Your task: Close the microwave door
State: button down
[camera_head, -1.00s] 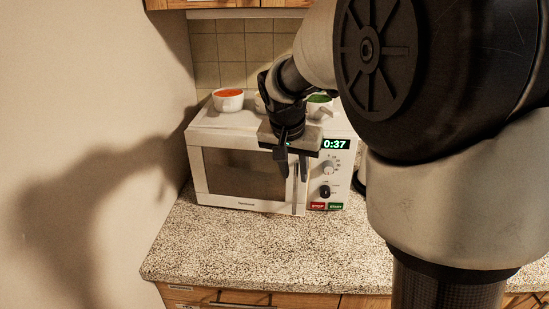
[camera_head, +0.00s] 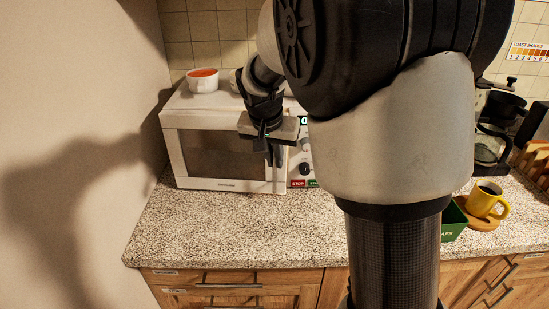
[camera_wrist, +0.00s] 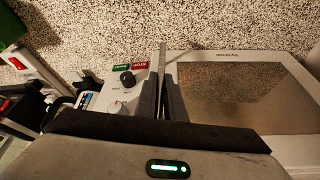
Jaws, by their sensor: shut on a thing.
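The white microwave (camera_head: 168,122) stands on the speckled counter against the left wall. Its door (camera_head: 220,155), with a dark window, looks flush with the body in the head view. The upright door handle (camera_wrist: 162,58) is at the door's edge beside the control panel. My gripper (camera_head: 274,158) is at the handle, pointing down in front of the microwave. In the wrist view my gripper (camera_wrist: 161,90) has its two dark fingers on either side of the handle, shut on it. My arm hides part of the control panel in the head view.
A white bowl with red contents (camera_head: 203,80) sits on top of the microwave. A yellow mug (camera_head: 483,199), a green box (camera_head: 453,223) and a coffee maker (camera_head: 492,145) stand to the right. The counter (camera_head: 220,225) before the microwave is clear.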

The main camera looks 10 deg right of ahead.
jog(key=shift+w+d+r+p, duration=0.1)
jog(key=shift+w+d+p, duration=0.15)
jog(key=shift+w, duration=0.55)
jog(key=shift+w+d+p, duration=0.15)
jog(key=shift+w+d, duration=0.2)
jog(key=shift+w, duration=0.4)
jog(key=c, duration=1.8)
grip_release()
jog(key=shift+w, duration=0.15)
jog(key=shift+c, duration=0.2)
jog(key=p+v, duration=0.1)
jog(key=v, duration=1.6)
jog(key=shift+r, duration=0.15)
